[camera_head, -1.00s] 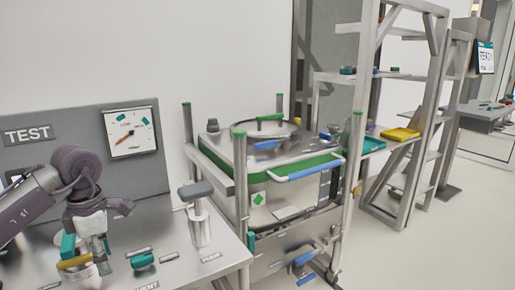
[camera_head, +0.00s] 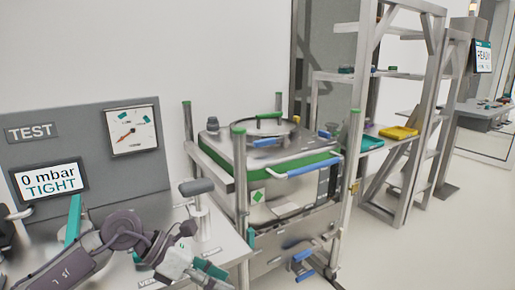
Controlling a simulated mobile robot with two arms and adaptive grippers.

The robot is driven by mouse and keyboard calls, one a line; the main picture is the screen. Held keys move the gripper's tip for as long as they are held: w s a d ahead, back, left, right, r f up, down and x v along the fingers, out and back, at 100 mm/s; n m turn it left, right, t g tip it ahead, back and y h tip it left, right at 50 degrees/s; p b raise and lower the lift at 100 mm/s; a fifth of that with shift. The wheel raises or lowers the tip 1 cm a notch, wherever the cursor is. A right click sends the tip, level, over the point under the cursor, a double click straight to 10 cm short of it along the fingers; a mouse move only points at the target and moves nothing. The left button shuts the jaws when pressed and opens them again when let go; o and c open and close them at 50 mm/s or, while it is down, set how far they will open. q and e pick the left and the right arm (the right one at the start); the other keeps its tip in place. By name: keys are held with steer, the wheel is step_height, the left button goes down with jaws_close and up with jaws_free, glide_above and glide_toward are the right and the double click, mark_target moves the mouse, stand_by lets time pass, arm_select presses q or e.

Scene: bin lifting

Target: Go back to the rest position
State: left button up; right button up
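My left arm comes in low from the left across the front of the test bench (camera_head: 222,243). My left gripper (camera_head: 206,280) is at the lower middle-left, pointing right and down near the bench's front edge. Its fingers are partly cut by the picture's lower edge and overlap a teal part (camera_head: 211,268). I cannot tell whether it is open or shut, or whether it touches that part. My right gripper is not in view.
The TEST panel carries a dial gauge (camera_head: 131,129) and a display (camera_head: 49,181) reading "0 mbar TIGHT". A grey-topped post (camera_head: 198,190) stands on the bench. A green-rimmed bin (camera_head: 285,165) sits in a metal frame. Shelves (camera_head: 415,110) stand behind; floor at right is clear.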

arm_select(q)
steer(key=s+d+r+n+t+h, duration=0.2)
steer(key=d+r+n+t+h, duration=0.3)
steer(key=d+r+n+h, duration=0.35)
steer(key=w+a+f+n+t+y, duration=0.25)
steer(key=a+n+t+y, duration=0.45)
steer(key=n, duration=0.6)
steer(key=w+a+f+n+t+y, duration=0.2)
steer(key=a+f+n+t+y, duration=0.35)
steer(key=n, duration=0.85)
steer(key=s+a+f+n+g+y, duration=0.3)
steer(key=s+a+f+n+y, duration=0.3)
steer(key=f, duration=0.4)
steer(key=s+a+f+n+g, duration=0.1)
steer(key=s+f+n+g, duration=0.2)
steer(key=s+f+g, duration=0.6)
steer(key=s+a+f+n+g, duration=0.25)
steer(key=s+f, duration=0.35)
steer(key=s, duration=0.6)
step_height(320, 180, down, 25)
steer(key=s+g+p, duration=0.1)
steer(key=s+a+f+g+p, duration=0.1)
steer(key=s+a+f, duration=0.1)
steer(key=s+f, duration=1.2)
steer(key=s, duration=0.2)
steer(key=shift+s+f+m+y, duration=0.3)
steer(key=shift+s, duration=0.1)
